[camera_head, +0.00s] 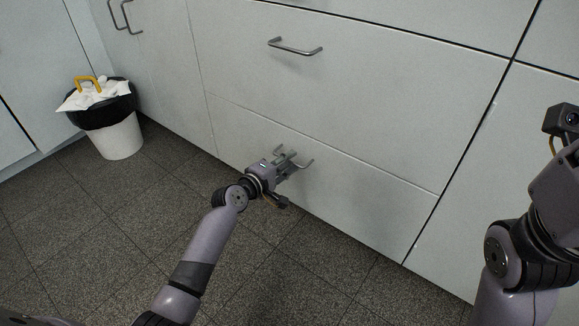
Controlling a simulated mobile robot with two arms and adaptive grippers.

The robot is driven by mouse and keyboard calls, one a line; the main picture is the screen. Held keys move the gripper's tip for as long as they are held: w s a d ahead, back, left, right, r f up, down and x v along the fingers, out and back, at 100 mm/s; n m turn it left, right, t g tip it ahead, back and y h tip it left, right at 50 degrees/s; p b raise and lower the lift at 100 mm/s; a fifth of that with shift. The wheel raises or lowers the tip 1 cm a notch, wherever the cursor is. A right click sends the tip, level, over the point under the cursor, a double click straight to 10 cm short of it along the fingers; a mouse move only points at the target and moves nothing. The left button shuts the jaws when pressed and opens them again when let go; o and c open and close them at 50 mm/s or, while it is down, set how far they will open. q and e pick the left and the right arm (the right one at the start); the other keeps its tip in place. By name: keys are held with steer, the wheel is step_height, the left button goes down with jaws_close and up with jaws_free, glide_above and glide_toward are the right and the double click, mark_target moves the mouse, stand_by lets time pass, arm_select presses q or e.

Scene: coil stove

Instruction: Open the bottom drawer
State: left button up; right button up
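The bottom drawer (375,190) is a wide, light grey front panel low in the cabinet, just above the floor. It looks closed, with its front level with the panels around it. My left gripper (291,161) is at the drawer's handle, in front of the panel's left half. The gripper covers most of that handle, and the grey metal parts overlap there. I cannot tell whether the fingers are around the handle or only beside it, or whether they are shut. My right arm is at the right edge, and its fingers are out of view.
A drawer above has a bar handle (295,47). A white bin (117,139) with a black liner stands at the left by the cabinets. A tall door at the upper left has bar handles (127,17). The dark tiled floor (130,215) is clear before the drawer.

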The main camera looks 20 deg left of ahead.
arm_select(q)
steer(key=shift+w+d, duration=0.2)
steer(key=shift+w, duration=0.2)
steer(key=shift+c, duration=0.2)
jaws_close()
stand_by(0.5)
